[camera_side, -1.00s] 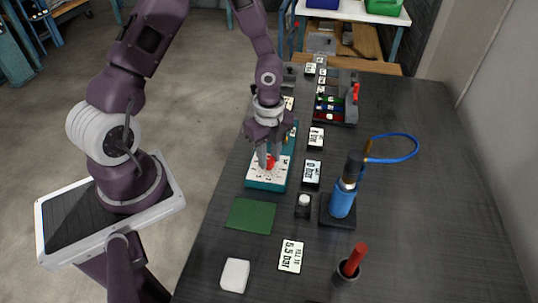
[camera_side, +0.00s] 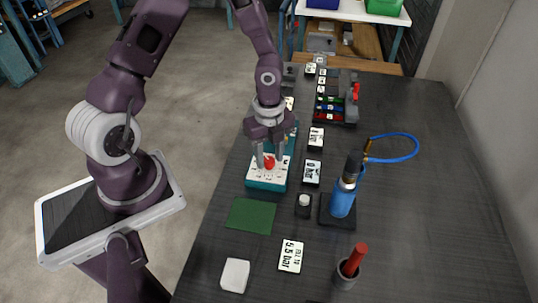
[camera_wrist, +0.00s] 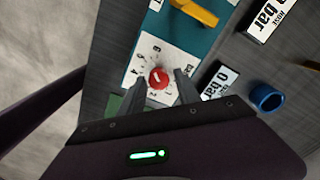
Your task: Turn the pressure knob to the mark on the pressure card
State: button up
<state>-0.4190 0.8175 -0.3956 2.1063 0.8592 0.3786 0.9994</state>
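The red pressure knob (camera_side: 269,162) sits on a white dial plate with numbers on a teal base (camera_side: 266,186). In the wrist view the knob (camera_wrist: 159,79) shows a short white pointer line; the number it points to is too small to tell. My gripper (camera_side: 269,156) is above the dial, its two fingers apart on either side of the knob, with gaps showing. The pressure card (camera_side: 291,256) lies flat near the front of the table and reads "FILL TO 5.5 bar". A display reading "0 bar" (camera_side: 312,173) stands right of the dial.
A blue cylinder (camera_side: 342,199) with a blue hose (camera_side: 412,151) stands to the right. A green mat (camera_side: 251,216), a white block (camera_side: 235,275), a dark cup with a red stick (camera_side: 348,271) and a small white-capped item (camera_side: 304,204) are nearer. The right side of the table is clear.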

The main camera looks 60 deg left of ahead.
aim_at(269, 159)
jog(key=shift+o, duration=0.4)
jog(key=shift+r, duration=0.1)
notch_tip(269, 159, up, 7)
jog(key=shift+s+r, duration=0.1)
jog(key=shift+r, duration=0.05)
jog(key=s+r+n+t+y, duration=0.1)
jog(key=s+r+n, duration=0.2)
jog(key=r+n, duration=0.3)
jog(key=s+r+n+t+y, duration=0.15)
jog(key=s+r+n, duration=0.25)
jog(key=r, duration=0.5)
jog(key=s+d+r+n+t+h, duration=0.2)
jog(key=s+d+r+n, duration=0.3)
jog(key=s+n, duration=0.4)
jog(key=shift+s+d+r+t, duration=0.2)
jog(key=shift+d+r+t, duration=0.2)
jog(key=shift+t, duration=0.15)
